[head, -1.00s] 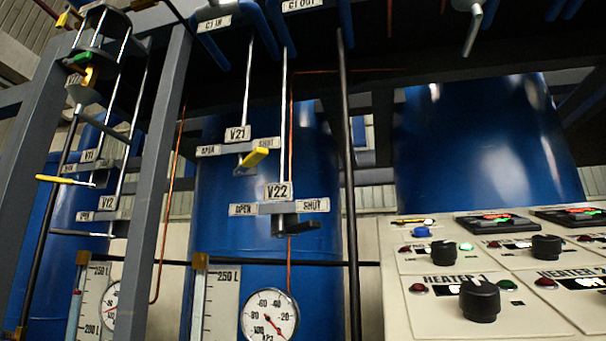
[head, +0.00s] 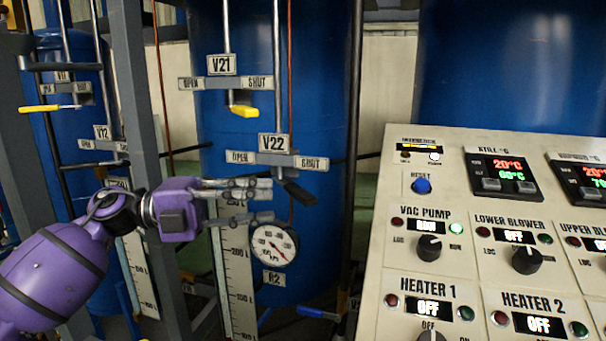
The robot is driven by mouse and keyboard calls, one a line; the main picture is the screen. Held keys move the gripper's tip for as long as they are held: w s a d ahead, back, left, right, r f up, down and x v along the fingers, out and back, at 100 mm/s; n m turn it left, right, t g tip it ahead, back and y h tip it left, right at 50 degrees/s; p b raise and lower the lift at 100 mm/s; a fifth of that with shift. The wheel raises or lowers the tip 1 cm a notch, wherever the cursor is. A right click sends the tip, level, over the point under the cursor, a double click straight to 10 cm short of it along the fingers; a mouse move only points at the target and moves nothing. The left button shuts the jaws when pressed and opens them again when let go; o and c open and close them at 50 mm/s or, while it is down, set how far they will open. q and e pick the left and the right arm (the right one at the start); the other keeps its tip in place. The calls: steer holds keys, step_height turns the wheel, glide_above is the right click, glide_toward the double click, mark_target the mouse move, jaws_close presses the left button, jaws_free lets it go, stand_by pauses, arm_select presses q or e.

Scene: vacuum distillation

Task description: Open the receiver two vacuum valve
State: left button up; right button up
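Two labelled valves hang in front of the blue receiver tank. The V22 valve has a dark handle (head: 296,190) under its OPEN/SHUT plate (head: 277,159), slanting down toward the SHUT side. The V21 valve above it has a yellow handle (head: 243,110) under its own OPEN/SHUT plate. Which one is the vacuum valve is not written on them. My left gripper (head: 270,203) comes in from the left, with its fingers spread apart and nothing seen between them. Its tips are just left of the V22 handle; contact cannot be told. My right gripper is out of view.
A grey frame post (head: 140,130) stands behind the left gripper. A dark vertical pipe (head: 350,150) runs right of V22. The control panel (head: 395,260) fills the lower right.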

mark_target(293, 193)
arm_select(q)
steer(key=shift+s+d+r, duration=0.1)
steer(key=shift+d+r, duration=0.05)
steer(key=shift+r, duration=0.3)
steer(key=shift+s+d+r, duration=0.1)
steer(key=shift+r, duration=0.35)
steer(key=d, duration=0.2)
steer(key=d+p, duration=0.1)
steer(key=d, duration=0.3)
steer(key=shift+w+d, duration=0.1)
steer(key=shift+w, duration=0.15)
steer(key=shift+d+f+p, duration=0.15)
steer(key=shift+d+p, duration=0.15)
steer(key=shift+d, duration=0.1)
steer(key=shift+c, duration=0.4)
jaws_close()
